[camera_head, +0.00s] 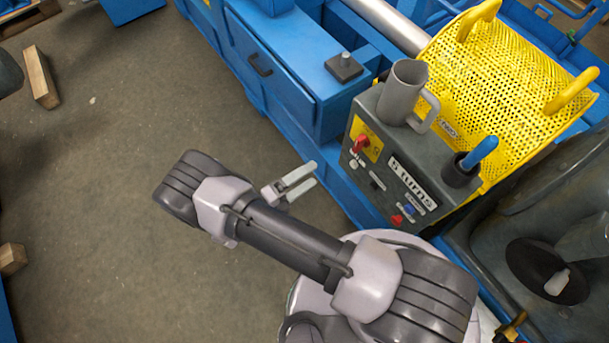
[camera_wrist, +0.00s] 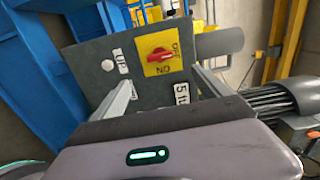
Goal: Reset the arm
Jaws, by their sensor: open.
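My gripper (camera_head: 303,180) is open and empty, with its two pale fingers apart and pointing right toward the grey control box. In the wrist view my gripper (camera_wrist: 165,85) shows both fingers spread in front of the box face. The grey control box (camera_head: 362,182) carries a red rotary switch (camera_head: 361,145) on a yellow plate, which also shows in the wrist view (camera_wrist: 160,54) with ON and OFF lettering. In the head view a gap of floor and blue frame shows between the fingertips and the box.
A grey mug (camera_head: 402,92) stands on the box, beside a dark cup (camera_head: 461,170) with a blue handle. A yellow perforated guard (camera_head: 500,75) with handles lies behind. The blue machine frame (camera_head: 270,60) runs along the top. Wooden blocks (camera_head: 40,78) lie on the open floor at left.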

